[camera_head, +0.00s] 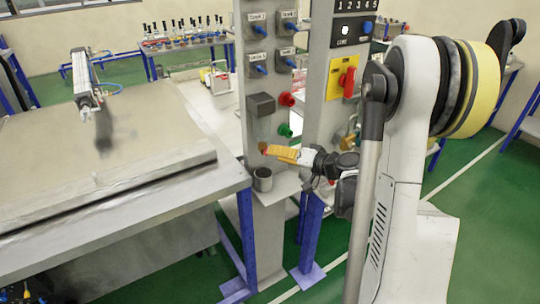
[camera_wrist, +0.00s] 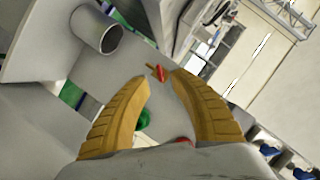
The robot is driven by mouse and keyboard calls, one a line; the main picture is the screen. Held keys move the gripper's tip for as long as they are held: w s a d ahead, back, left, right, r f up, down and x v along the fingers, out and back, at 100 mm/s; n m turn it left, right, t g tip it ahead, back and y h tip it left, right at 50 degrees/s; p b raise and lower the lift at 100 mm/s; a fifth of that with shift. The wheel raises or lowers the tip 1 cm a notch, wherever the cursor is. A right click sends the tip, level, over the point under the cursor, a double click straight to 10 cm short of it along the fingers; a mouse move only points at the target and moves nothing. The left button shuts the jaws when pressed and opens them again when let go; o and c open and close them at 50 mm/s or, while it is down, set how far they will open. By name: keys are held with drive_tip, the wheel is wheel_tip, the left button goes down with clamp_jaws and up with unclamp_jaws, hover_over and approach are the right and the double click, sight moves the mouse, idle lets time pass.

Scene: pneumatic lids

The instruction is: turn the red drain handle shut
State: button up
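The red drain handle (camera_wrist: 161,73) shows in the wrist view as a small red lever on a brass-coloured stem, on the grey column. My gripper (camera_wrist: 160,84) has two ridged yellow fingers spread apart, with nothing between them. The handle appears just beyond the fingertips, in line with the gap; whether either finger touches it cannot be told. In the head view my gripper (camera_head: 266,151) points left at the column above the cup, and its fingers largely hide the handle there.
A metal cup (camera_head: 262,180) sits on a small shelf below my gripper. A green button (camera_head: 285,130) and a red button (camera_head: 287,99) stick out just above. A yellow panel with a red switch (camera_head: 347,82) is to the right. A metal table (camera_head: 110,160) stands left.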

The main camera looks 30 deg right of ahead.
drive_tip(key=shift+x, duration=1.5)
clamp_jaws()
drive_tip(key=shift+r+n, duration=0.1)
drive_tip(key=shift+n, duration=0.2)
drive_tip(key=n+h+b, duration=0.1)
drive_tip(key=n+h, duration=0.1)
drive_tip(key=n, duration=0.2)
drive_tip(key=n+h+b, duration=0.2)
drive_tip(key=n+h, duration=0.1)
drive_tip(key=a+n+h+b, duration=0.1)
drive_tip(key=n+h, duration=0.2)
drive_tip(key=n, duration=0.1)
drive_tip(key=shift+n, duration=0.3)
drive_tip(key=shift+b, duration=0.35)
